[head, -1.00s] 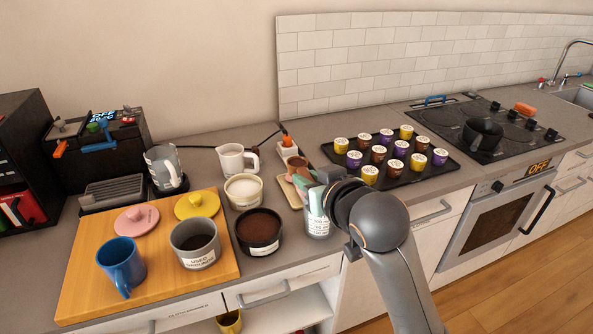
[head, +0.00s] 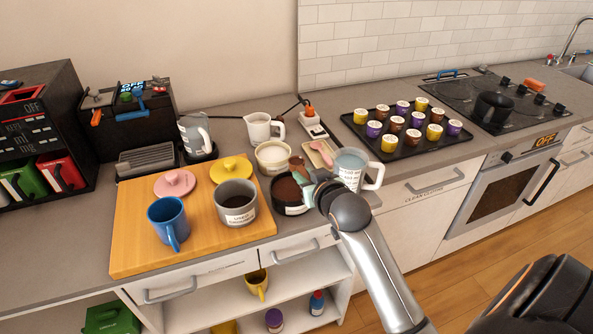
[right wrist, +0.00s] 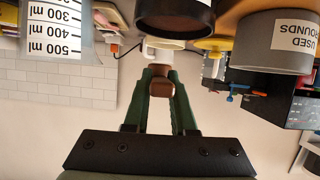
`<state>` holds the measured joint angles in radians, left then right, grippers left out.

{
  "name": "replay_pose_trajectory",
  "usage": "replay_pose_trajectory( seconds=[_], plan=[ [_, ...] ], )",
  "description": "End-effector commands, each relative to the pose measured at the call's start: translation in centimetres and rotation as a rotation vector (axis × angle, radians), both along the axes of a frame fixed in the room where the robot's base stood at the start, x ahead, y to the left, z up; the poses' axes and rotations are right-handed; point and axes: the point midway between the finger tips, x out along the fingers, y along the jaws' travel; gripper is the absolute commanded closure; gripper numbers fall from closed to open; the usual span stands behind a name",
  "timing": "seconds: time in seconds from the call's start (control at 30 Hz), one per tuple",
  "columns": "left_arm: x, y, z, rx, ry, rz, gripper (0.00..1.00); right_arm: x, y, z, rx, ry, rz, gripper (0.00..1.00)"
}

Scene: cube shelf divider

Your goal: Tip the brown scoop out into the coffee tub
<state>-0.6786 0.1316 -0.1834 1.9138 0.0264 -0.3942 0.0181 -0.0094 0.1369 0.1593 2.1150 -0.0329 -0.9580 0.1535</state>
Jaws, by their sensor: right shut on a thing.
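The coffee tub (head: 290,208) is a black round tub with a white label and dark brown grounds inside. It stands on the counter just right of the wooden board. My right gripper (head: 308,188) is at the tub's right rim, shut on the brown scoop (head: 297,163). The scoop shows above the tub's back right edge; whether it is tilted or loaded I cannot tell. In the right wrist view, the green fingers hold the scoop's brown handle (right wrist: 161,86), with the black tub (right wrist: 175,18) beyond. My left gripper is not in view.
A clear measuring jug (head: 350,168) stands close right of my right gripper. A grey used-grounds pot (head: 236,203) and blue mug (head: 167,222) stand on the board (head: 135,255). A white tub (head: 273,157) is behind the coffee tub. A pod tray (head: 400,150) lies right.

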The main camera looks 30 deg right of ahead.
Motion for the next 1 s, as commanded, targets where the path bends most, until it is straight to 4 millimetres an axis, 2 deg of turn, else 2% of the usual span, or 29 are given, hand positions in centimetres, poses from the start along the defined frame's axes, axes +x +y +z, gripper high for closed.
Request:
replay_pose_trajectory(
  seconds=[0.17,0.37,0.8,0.83,1.0],
  plan=[
    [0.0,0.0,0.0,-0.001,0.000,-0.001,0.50,0.0,0.0,0.2,-0.153,0.036,0.002,1.00],
    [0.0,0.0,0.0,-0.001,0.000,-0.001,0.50,0.1,0.1,0.3,-0.440,0.105,0.003,1.00],
    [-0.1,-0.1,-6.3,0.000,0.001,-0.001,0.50,0.2,0.6,-1.0,-1.189,0.284,0.000,1.00],
    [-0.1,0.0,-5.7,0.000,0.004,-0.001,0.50,0.2,0.7,-0.7,-1.236,0.299,0.002,1.00],
    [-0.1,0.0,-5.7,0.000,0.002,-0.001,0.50,0.3,1.1,-1.2,-1.551,0.377,0.002,1.00]
  ],
)
